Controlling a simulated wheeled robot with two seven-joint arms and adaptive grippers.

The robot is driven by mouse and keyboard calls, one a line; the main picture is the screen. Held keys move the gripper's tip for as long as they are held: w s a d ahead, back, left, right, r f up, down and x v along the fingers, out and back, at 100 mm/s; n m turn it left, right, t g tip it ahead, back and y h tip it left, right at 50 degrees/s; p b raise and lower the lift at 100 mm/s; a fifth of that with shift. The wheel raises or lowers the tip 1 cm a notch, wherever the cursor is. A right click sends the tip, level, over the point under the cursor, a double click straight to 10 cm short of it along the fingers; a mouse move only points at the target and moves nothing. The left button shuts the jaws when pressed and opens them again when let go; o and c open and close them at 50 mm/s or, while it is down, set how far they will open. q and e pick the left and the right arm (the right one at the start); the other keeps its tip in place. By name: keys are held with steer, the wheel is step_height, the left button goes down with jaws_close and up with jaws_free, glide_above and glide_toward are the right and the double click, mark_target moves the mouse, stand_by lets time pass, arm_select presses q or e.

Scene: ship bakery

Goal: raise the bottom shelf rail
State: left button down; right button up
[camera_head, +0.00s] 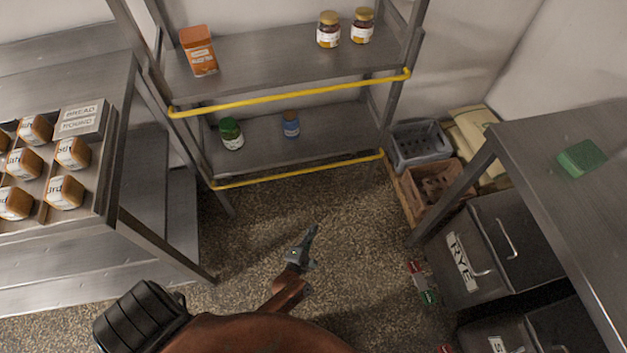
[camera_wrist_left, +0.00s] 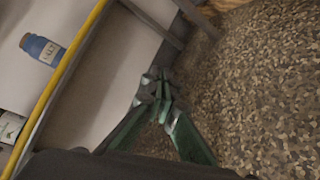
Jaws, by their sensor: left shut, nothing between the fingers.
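The bottom shelf rail (camera_head: 300,172) is a thin yellow bar along the front edge of the bottom shelf (camera_head: 262,150) of the metal rack. It runs slightly tilted in the picture and sits low at the shelf's edge. It also crosses the left side of the left wrist view (camera_wrist_left: 62,72). My left gripper (camera_head: 312,230) is shut and empty over the floor in front of the rack, apart from the rail. In the left wrist view its fingers (camera_wrist_left: 158,82) meet at the tips, to the right of the rail. My right gripper is not in view.
A green-lidded jar (camera_head: 231,134) and a blue jar (camera_head: 291,125) stand on the bottom shelf. Another yellow rail (camera_head: 290,96) fronts the shelf above. Crates (camera_head: 420,148) stand right of the rack. A bread counter (camera_head: 122,110) is left, a metal table (camera_head: 560,190) right. Floor between is mostly clear.

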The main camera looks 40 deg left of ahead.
arm_select(q)
steer(key=w+a+r+n+g+y+b, duration=0.3)
steer(key=n+y, duration=0.7)
steer(key=n, duration=1)
steer(key=shift+w+a+r+b, duration=0.7)
steer(key=shift+w+a, duration=0.25)
steer(key=shift+a, duration=0.2)
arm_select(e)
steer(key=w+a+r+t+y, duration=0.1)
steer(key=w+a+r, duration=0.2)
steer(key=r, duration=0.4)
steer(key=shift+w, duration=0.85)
arm_select(q)
steer(key=w+a+r+b, duration=0.1)
steer(key=w+a+r, duration=0.3)
steer(key=w+a, duration=0.3)
steer(key=shift+a+r, duration=0.2)
steer(key=shift+a, duration=0.4)
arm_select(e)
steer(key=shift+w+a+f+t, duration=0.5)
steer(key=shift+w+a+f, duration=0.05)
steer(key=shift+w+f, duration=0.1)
